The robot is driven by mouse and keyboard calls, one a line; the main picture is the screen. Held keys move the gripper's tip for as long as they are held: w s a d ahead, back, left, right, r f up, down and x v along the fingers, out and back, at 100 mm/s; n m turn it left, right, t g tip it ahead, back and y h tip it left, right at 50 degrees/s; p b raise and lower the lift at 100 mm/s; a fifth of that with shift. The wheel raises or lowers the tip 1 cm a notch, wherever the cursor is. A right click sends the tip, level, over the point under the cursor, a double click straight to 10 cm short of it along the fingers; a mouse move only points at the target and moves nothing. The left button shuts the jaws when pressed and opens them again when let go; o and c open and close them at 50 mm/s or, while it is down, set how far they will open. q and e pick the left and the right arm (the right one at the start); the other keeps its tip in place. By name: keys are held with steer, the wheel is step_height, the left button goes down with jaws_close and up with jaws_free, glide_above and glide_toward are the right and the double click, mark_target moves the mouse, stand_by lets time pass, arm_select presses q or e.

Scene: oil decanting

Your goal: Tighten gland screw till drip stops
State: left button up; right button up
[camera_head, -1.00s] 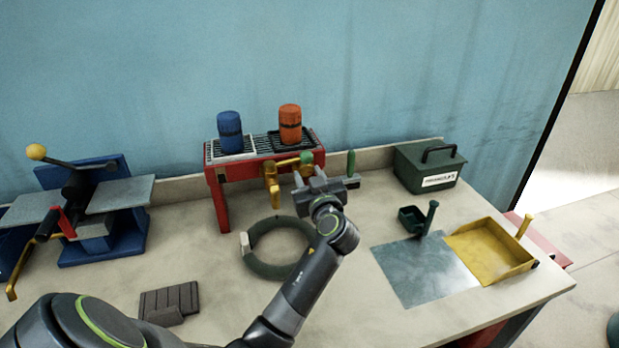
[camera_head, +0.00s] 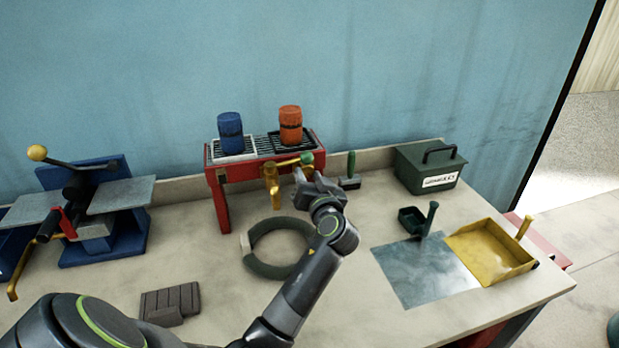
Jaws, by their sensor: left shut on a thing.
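A brass tap (camera_head: 271,186) with a green knob (camera_head: 307,158) is mounted at the front of a red stand (camera_head: 221,201). My left gripper (camera_head: 300,177) is just right of the tap body, below the green knob. Its jaws are shut on a small part at the tap, which looks to be the gland screw; the gripper itself hides that part. I cannot make out any drip. My right gripper is not in view.
Blue (camera_head: 230,132) and orange (camera_head: 290,125) barrels stand on the stand's grate. A dark green ring (camera_head: 262,268) lies below my gripper. A green-handled brush (camera_head: 350,168), a green box (camera_head: 429,163) and a yellow tray (camera_head: 489,252) are to the right. A blue press (camera_head: 128,235) stands left.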

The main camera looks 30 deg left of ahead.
arm_select(q)
steer(key=shift+r, duration=0.1)
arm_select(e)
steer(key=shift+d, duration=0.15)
arm_select(q)
steer(key=o, duration=1)
steer(key=shift+d, duration=0.1)
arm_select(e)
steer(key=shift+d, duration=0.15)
